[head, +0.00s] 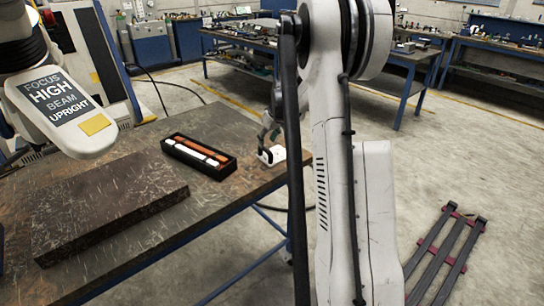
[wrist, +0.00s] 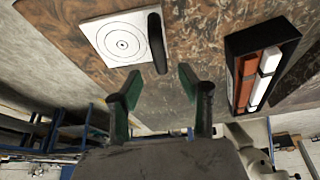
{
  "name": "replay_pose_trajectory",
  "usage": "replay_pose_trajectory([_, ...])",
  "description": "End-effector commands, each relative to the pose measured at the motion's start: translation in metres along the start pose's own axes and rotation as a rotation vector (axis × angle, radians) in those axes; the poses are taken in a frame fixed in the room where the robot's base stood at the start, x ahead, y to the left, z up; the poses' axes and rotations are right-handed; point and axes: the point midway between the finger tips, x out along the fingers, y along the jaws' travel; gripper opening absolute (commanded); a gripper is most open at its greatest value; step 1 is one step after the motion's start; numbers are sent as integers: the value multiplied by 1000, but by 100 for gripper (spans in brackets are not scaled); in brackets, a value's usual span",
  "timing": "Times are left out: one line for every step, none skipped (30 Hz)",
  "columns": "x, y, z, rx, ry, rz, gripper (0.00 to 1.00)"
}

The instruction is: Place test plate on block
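The test plate (wrist: 122,44) is a white square with printed concentric rings and an upright black grip along one edge. It lies flat on the table, and part of it shows in the head view (head: 278,154) near the table's far right corner. My gripper (wrist: 160,78) is open and empty, with its green fingers apart and short of the black grip. In the head view my gripper (head: 268,132) is just above the plate, partly hidden by my arm. The block (head: 110,208) is a broad dark brown slab on the near left of the table, with its top bare.
A black tray (head: 228,168) with orange and white bars lies between block and plate; it also shows in the wrist view (wrist: 234,88). A white microscope-like head with a sign (head: 62,100) overhangs the table's left side. Bare table surrounds the tray.

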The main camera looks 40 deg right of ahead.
Motion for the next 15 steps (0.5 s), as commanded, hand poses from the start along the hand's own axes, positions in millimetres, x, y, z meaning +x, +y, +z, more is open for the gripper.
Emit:
replay_pose_trajectory([3,0,0,0,0,0,38])
replay_pose_trajectory([4,0,0,0,0,0,38])
replay_pose_trajectory([5,0,0,0,0,0,38])
replay_pose_trajectory([6,0,0,0,0,0,38])
replay_pose_trajectory([8,0,1,0,0,0,38])
replay_pose_trajectory([10,0,1,0,0,0,38])
replay_pose_trajectory([12,0,2,0,0,0,38])
replay_pose_trajectory([15,0,2,0,0,0,38])
replay_pose_trajectory([19,0,3,0,0,0,38])
replay_pose_trajectory([23,0,4,0,0,0,38])
replay_pose_trajectory([27,0,5,0,0,0,38])
replay_pose_trajectory([33,0,7,0,0,0,38])
replay_pose_trajectory([38,0,8,0,0,0,38])
replay_pose_trajectory([42,-1,7,0,0,0,38])
replay_pose_trajectory([47,-1,7,0,0,0,38])
